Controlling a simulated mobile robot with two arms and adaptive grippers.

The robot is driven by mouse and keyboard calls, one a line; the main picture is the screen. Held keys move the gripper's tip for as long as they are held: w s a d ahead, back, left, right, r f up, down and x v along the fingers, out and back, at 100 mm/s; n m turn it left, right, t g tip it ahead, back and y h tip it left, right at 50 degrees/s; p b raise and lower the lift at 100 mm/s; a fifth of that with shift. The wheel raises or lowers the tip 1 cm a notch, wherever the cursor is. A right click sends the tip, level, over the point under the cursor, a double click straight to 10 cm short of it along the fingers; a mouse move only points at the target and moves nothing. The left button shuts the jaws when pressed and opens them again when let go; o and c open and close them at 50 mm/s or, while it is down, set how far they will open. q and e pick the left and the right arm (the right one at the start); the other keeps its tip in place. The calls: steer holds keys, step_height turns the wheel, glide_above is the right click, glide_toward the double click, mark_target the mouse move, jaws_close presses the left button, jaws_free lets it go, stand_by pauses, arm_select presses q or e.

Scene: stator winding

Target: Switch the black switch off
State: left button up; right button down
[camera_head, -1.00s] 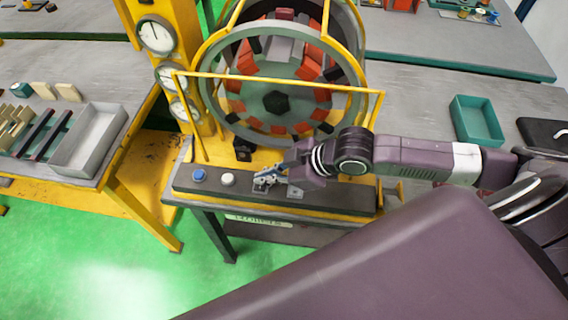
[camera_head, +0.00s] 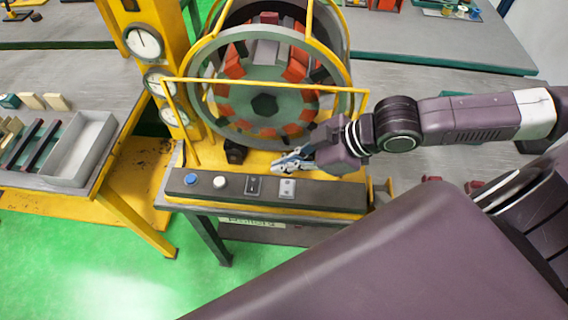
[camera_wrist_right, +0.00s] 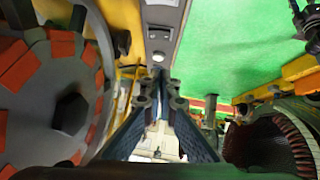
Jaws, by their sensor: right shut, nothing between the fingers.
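The black switch (camera_head: 255,185) sits on the dark control panel (camera_head: 330,197), between a white button (camera_head: 219,182) and a light grey switch plate (camera_head: 287,188). Its lever position is too small to tell. My right gripper (camera_head: 277,164) is shut and empty, behind and above the panel, apart from the black switch. In the right wrist view the shut fingers (camera_wrist_right: 158,78) point along the panel, and the black switch (camera_wrist_right: 158,33) shows beyond them near the top. My left gripper is not in view.
A blue button (camera_head: 190,179) is at the panel's left end. The stator ring (camera_head: 262,85) in its yellow frame stands right behind the panel. A yellow bar (camera_head: 270,87) crosses above. A table with a grey tray (camera_head: 80,150) is at left. Green floor in front is clear.

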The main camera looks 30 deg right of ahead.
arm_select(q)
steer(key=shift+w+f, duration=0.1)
arm_select(e)
steer(key=shift+d, duration=0.2)
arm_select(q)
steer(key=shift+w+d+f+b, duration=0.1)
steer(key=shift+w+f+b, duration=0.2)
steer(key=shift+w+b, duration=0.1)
arm_select(e)
steer(key=shift+w+d+r, duration=0.2)
steer(key=shift+w+d, duration=0.25)
steer(key=shift+w, duration=0.05)
